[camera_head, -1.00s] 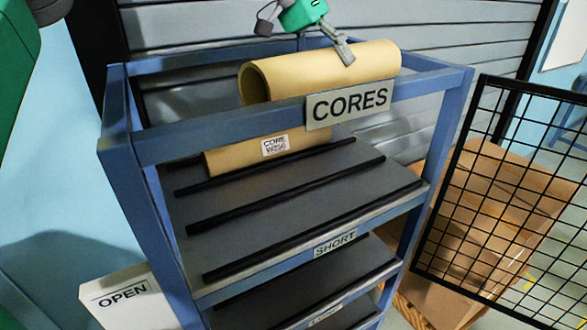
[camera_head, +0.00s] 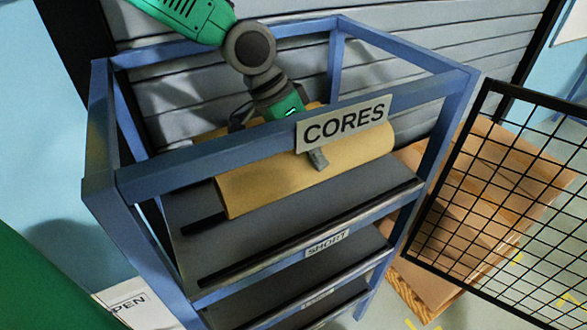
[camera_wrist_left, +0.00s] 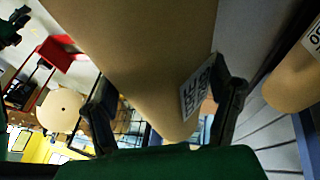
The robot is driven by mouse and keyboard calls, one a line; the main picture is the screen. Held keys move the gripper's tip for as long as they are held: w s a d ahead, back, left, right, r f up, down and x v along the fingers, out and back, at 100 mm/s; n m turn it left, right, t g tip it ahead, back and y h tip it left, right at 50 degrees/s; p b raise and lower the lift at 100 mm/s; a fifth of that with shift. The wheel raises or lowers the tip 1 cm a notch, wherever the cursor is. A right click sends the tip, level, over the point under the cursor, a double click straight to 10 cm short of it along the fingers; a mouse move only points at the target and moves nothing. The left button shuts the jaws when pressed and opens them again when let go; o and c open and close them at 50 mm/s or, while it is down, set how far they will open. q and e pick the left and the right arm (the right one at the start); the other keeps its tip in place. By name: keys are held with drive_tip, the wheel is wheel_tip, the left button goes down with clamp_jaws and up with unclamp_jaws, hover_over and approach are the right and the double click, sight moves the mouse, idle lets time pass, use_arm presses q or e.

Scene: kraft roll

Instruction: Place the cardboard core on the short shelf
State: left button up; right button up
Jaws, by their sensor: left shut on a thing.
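The tan cardboard core (camera_head: 255,187) lies level inside the blue rack, low over the grey top shelf marked SHORT (camera_head: 326,243). I cannot tell whether it touches the shelf. My left gripper (camera_head: 279,137) reaches down from above and is shut on the core, with a finger on its near side. The CORES sign hides part of the grip. In the left wrist view the held core (camera_wrist_left: 140,45) passes between both fingers, with a white label by one finger. A second labelled core (camera_wrist_left: 290,88) lies to the right there. My right gripper is not in view.
The rack's blue top rail (camera_head: 215,158) and the CORES sign (camera_head: 343,123) stand in front of the core. Another shelf lies below. A black mesh panel (camera_head: 500,190) and cardboard boxes (camera_head: 490,170) are at the right.

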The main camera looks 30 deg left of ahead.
use_arm(q)
drive_tip(key=x, duration=0.4)
drive_tip(key=shift+s+a+f, duration=0.2)
drive_tip(key=shift+a+f, duration=0.05)
drive_tip(key=shift+a, duration=0.05)
drive_tip(key=shift+d+f, duration=0.25)
drive_tip(key=shift+f, duration=0.3)
wheel_tip(320, 180, down, 2)
drive_tip(key=shift+s+f+p, duration=0.1)
drive_tip(key=shift+p, duration=0.25)
drive_tip(key=shift+a+f, duration=0.15)
drive_tip(key=shift+f, duration=0.15)
drive_tip(key=shift+a+f, duration=0.15)
drive_tip(key=shift+a, duration=0.2)
drive_tip(key=o, duration=1.7)
drive_tip(key=shift+a, duration=0.1)
drive_tip(key=shift+d, duration=0.4)
